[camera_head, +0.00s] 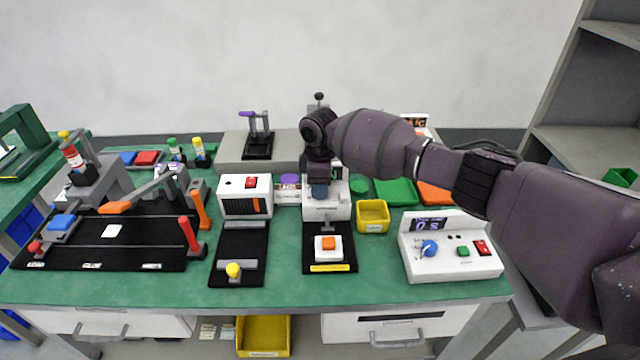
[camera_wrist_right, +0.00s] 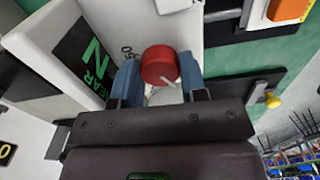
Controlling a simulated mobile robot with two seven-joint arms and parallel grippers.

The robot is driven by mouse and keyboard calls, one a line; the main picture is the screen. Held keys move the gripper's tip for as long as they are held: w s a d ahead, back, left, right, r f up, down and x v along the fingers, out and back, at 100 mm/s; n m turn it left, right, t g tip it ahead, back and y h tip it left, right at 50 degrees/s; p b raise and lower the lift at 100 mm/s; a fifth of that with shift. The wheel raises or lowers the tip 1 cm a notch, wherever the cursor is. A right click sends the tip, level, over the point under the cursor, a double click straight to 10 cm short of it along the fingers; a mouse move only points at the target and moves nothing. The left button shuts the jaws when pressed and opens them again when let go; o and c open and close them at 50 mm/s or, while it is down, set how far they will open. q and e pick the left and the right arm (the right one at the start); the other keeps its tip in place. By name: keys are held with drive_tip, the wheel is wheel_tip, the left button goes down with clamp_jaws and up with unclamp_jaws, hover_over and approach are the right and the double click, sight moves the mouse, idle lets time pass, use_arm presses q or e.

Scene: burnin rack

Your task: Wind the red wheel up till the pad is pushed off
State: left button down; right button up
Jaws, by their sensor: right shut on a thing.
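The red wheel (camera_wrist_right: 159,66) is a small red knob with a pale mark on its rim; it shows in the right wrist view between two blue fingertips. My right gripper (camera_wrist_right: 160,82) is shut on it. In the head view, my right gripper (camera_head: 319,190) is at the white device (camera_head: 326,210), and it hides the wheel there. A white block with an orange top (camera_head: 328,244) sits on the black base in front of that device. It may be the pad, but I cannot tell for sure; its orange top also shows in the right wrist view (camera_wrist_right: 290,9). My left gripper is not in view.
A yellow bin (camera_head: 372,217) stands just right of the device. A white control box (camera_head: 450,248) with a blue knob is farther right. A white box with a red switch (camera_head: 245,196) stands to the left. The green table (camera_head: 290,285) is clear along its front edge.

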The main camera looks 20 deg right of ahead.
drive_tip(key=shift+r+m+p, duration=0.2)
drive_tip(key=shift+m+p, duration=0.35)
drive_tip(key=shift+m, duration=0.05)
drive_tip(key=shift+m+p, duration=0.7)
drive_tip(key=shift+m, duration=0.1)
drive_tip(key=shift+m+p, duration=0.35)
drive_tip(key=shift+m, duration=0.15)
drive_tip(key=m+p, duration=0.5)
drive_tip(key=m, duration=0.1)
drive_tip(key=shift+f, duration=0.1)
drive_tip(key=shift+s+m+p, duration=0.1)
drive_tip(key=shift+m+p, duration=0.45)
drive_tip(key=shift+m, duration=0.55)
drive_tip(key=shift+m+p, duration=0.55)
drive_tip(key=shift+m, duration=0.35)
drive_tip(key=shift+f+m+p, duration=0.1)
drive_tip(key=shift+m+p, duration=0.4)
drive_tip(key=shift+m, duration=0.4)
drive_tip(key=shift+m+p, duration=0.3)
drive_tip(key=shift+m, duration=0.6)
drive_tip(key=m, duration=0.5)
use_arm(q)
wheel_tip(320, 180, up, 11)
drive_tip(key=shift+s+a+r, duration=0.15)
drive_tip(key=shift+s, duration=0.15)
use_arm(e)
drive_tip(key=shift+m, duration=2.7)
